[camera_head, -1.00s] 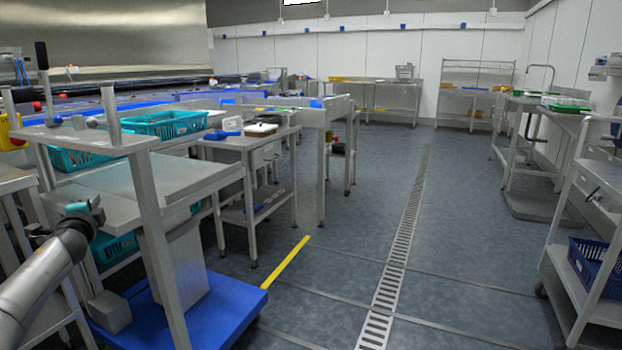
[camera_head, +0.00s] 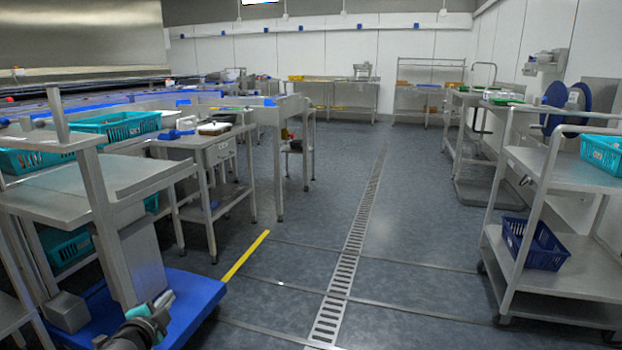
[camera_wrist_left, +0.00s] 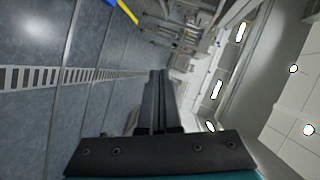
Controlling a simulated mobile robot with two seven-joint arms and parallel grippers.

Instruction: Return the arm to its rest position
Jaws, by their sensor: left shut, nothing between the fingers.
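My left gripper shows at the lower left of the head view (camera_head: 158,304), in front of the blue platform (camera_head: 190,310) of a metal stand. Only its teal and dark end and a piece of my arm show there. In the left wrist view the two dark fingers (camera_wrist_left: 158,78) lie together, shut, with nothing between them. The grey floor, the drain grate and the far wall lie behind them, and the picture is turned on its side. My right gripper is in neither view.
A steel table (camera_head: 110,180) with teal baskets (camera_head: 118,125) stands close at left. A steel trolley (camera_head: 570,175) stands at right, with a teal basket (camera_head: 602,152) on top and a dark blue basket (camera_head: 535,243) below. The floor (camera_head: 390,220) between them is open.

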